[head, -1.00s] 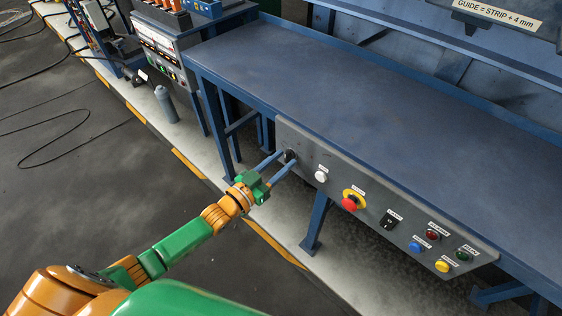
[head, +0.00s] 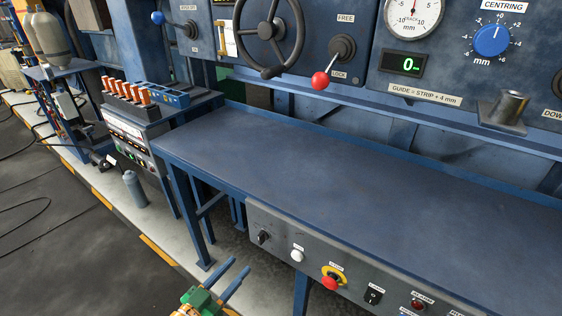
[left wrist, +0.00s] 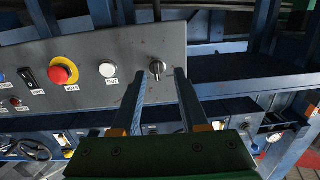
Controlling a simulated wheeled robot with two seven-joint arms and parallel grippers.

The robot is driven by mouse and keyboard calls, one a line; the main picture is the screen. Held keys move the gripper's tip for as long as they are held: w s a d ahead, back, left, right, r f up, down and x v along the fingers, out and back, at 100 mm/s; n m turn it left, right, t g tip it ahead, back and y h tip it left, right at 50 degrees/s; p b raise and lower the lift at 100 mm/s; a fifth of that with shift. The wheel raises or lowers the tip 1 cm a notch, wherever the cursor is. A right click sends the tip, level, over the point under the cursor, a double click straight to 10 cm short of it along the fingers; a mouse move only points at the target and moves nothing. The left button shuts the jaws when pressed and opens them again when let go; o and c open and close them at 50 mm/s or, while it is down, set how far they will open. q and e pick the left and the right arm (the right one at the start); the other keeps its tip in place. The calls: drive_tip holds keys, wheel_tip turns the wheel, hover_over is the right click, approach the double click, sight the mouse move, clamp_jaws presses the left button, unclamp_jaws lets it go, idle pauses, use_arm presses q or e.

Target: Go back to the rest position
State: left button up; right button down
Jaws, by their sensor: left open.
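My left gripper (head: 228,281) is at the bottom of the head view, in front of the blue bench's grey control panel (head: 350,285). Its two blue fingers are spread with nothing between them. The black rotary knob (head: 263,237) is at the panel's left end, beyond the fingertips and apart from them. In the left wrist view the open fingers (left wrist: 160,83) point toward the knob (left wrist: 156,67), which shows between them. My right gripper is not in view.
The panel also carries a white button (head: 297,255) and a red emergency button (head: 331,282). The blue bench top (head: 350,180) is bare. A grey bottle (head: 134,188) stands on the floor at left. A red-knobbed lever (head: 320,80) and a handwheel (head: 268,30) are above the bench.

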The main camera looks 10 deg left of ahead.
use_arm(q)
drive_tip(key=s+a+f+n+g+y, duration=0.1)
drive_tip(key=s+a+f+g+y, duration=0.1)
drive_tip(key=s+f, duration=0.35)
drive_tip(key=s+a+f+g+y, duration=0.1)
drive_tip(key=s+f+g+y, duration=0.15)
drive_tip(key=f, duration=0.65)
drive_tip(key=s+a+f+n+g+y, duration=0.1)
drive_tip(key=s+a+f+g, duration=0.15)
drive_tip(key=f, duration=0.55)
drive_tip(key=s+d+f+g, duration=0.2)
drive_tip(key=s+f+g, duration=0.2)
drive_tip(key=s, duration=0.7)
drive_tip(key=s+d+f+g+y, duration=0.1)
drive_tip(key=s+f+g, duration=0.3)
drive_tip(key=s, duration=0.6)
drive_tip(key=shift+s+d+f, duration=0.4)
drive_tip(key=shift+d+f, duration=0.25)
drive_tip(key=shift+f, duration=0.25)
